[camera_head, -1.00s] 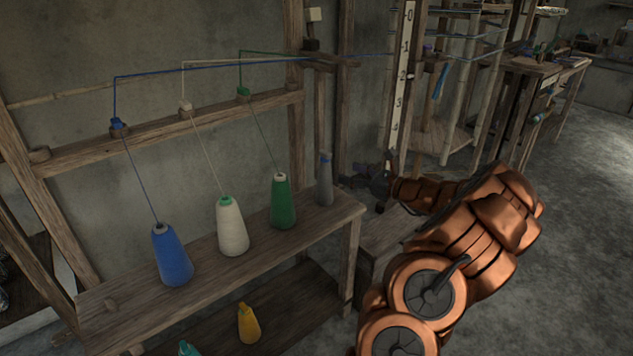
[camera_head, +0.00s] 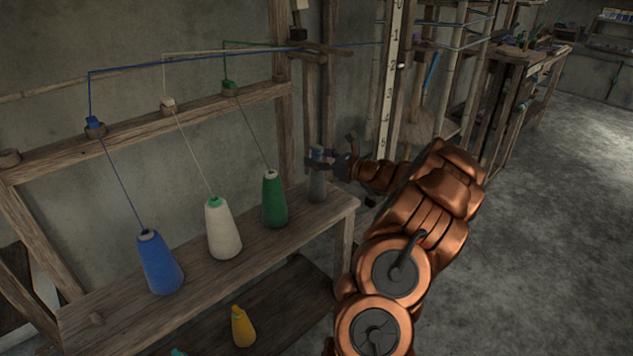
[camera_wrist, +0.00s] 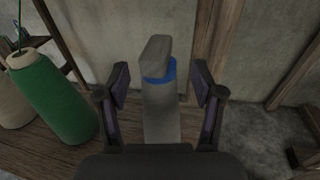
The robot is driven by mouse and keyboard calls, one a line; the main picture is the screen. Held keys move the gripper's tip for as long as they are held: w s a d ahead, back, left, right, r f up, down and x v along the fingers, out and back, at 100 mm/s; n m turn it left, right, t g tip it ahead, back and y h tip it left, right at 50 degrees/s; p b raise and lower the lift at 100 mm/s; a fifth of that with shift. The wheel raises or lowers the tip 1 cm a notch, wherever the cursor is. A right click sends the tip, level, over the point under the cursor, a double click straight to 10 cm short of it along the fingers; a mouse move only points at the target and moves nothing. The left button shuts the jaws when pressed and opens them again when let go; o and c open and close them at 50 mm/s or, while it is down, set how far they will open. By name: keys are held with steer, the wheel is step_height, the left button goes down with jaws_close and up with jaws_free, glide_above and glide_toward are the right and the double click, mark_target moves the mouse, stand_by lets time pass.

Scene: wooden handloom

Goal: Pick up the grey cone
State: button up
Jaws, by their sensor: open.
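The grey cone (camera_head: 317,187) stands upright at the right end of the wooden bench, to the right of the green cone. In the wrist view the grey cone (camera_wrist: 161,110) has a blue band near its top and a grey tip. My gripper (camera_head: 318,158) is at the cone's upper part in the head view. In the wrist view my gripper (camera_wrist: 160,85) is open, with one finger on each side of the cone and a gap on both sides. The gripper hides part of the cone's top in the head view.
The green cone (camera_head: 274,203) stands close to the left of the grey one. The white cone (camera_head: 222,232) and blue cone (camera_head: 160,265) stand further left, with threads rising from them. A yellow cone (camera_head: 242,326) is on the lower shelf. A wooden post (camera_wrist: 209,45) rises behind.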

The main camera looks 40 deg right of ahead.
steer(key=shift+w, duration=0.25)
steer(key=shift+c, duration=0.4)
steer(key=shift+a, duration=0.1)
jaws_close()
